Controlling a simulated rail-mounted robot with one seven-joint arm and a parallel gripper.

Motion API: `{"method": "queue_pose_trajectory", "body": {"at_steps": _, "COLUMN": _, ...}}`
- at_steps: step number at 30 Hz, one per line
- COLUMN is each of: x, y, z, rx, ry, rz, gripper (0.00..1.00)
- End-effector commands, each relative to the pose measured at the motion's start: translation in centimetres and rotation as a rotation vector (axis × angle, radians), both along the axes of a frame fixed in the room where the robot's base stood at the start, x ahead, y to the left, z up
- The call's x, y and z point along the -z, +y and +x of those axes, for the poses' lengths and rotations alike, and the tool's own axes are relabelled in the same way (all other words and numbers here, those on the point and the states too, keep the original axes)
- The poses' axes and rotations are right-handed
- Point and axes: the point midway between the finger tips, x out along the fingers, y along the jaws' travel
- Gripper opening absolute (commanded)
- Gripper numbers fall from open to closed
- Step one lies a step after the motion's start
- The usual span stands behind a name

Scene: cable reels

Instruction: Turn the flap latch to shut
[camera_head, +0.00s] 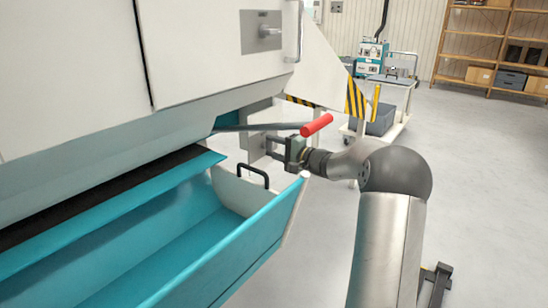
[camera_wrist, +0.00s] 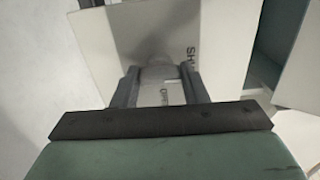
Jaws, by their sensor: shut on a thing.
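A light plate with partly hidden lettering, "SH" on its right side and "OPE" near its middle, fills the upper wrist view; this latch plate (camera_wrist: 222,30) also shows edge-on in the head view (camera_head: 253,146). My gripper (camera_wrist: 163,80) is in front of the plate, its two dark fingers on either side of a pale latch piece (camera_wrist: 158,74). The fingers are shut on this flap latch. In the head view my gripper (camera_head: 272,146) reaches left to the plate from the right. The latch itself is hidden there, and its exact angle cannot be told.
A red-handled grey bar (camera_head: 317,125) runs just above my gripper. A teal open tray (camera_head: 262,230) with a black handle lies below and left. The white machine body (camera_head: 75,60) overhangs on the left. Open floor lies to the right, with a cart (camera_head: 385,95) behind.

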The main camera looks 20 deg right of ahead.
Motion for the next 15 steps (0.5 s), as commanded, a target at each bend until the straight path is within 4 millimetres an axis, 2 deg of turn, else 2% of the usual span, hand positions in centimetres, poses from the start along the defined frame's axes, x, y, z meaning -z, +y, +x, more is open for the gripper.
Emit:
{"method": "queue_pose_trajectory", "body": {"at_steps": 1, "x": 0.44, "y": -0.10, "z": -0.07, "rx": 0.000, "ry": -0.003, "rz": -0.012, "gripper": 0.17}}
{"method": "queue_pose_trajectory", "body": {"at_steps": 15, "x": 0.16, "y": -0.11, "z": -0.06, "rx": 0.001, "ry": -0.017, "rz": -0.040, "gripper": 0.17}}
